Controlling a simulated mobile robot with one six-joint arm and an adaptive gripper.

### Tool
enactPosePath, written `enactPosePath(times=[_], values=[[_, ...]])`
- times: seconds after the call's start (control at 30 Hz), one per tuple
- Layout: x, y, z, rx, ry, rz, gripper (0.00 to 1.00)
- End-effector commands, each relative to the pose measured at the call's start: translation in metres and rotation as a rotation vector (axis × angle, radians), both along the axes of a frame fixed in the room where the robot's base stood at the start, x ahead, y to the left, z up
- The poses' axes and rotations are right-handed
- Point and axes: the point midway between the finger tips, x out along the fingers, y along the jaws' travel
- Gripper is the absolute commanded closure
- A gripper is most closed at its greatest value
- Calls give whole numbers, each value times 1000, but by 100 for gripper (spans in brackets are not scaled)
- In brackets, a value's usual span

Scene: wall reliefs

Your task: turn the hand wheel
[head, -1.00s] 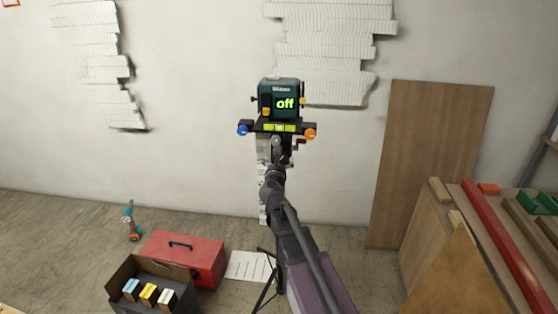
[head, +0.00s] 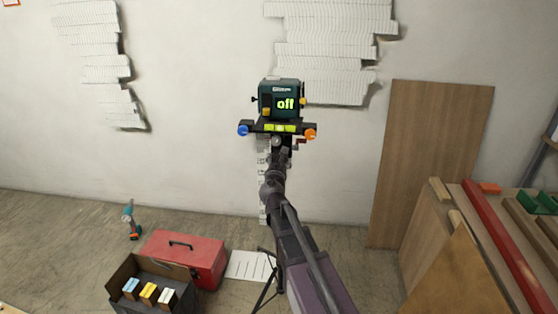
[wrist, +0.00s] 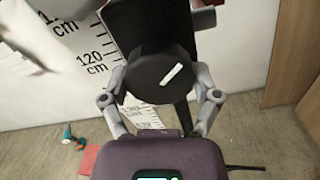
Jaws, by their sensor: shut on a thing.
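The hand wheel (wrist: 155,77) is a black round knob with a white mark slanting up to the right, seen in the wrist view. My gripper (wrist: 163,84) is shut on it, with one grey finger at its left side and one at its right. In the head view my arm reaches up to just below a dark teal device (head: 281,99) whose display reads "off". A bar (head: 279,128) with a yellow-green level vial, a blue knob and an orange knob sits under the device. The wheel cannot be made out clearly in the head view, where my wrist covers that spot.
A printed height scale (wrist: 92,52) hangs on the wall behind. On the floor stand a red toolbox (head: 190,256), an open dark box (head: 124,271) and a drill (head: 131,219). A wooden panel (head: 428,150) and timber stand at the right.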

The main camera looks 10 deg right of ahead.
Motion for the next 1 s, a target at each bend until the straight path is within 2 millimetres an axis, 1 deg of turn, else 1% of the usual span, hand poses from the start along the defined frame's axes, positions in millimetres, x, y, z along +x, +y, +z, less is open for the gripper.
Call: enactPosePath(times=[0.4,0.6,0.8,1.0], values=[[1,1,1,353,-115,0,68],[2,1,1,493,-161,0,68],[2,2,1,582,-190,1,68],[2,2,1,617,-202,1,68]])
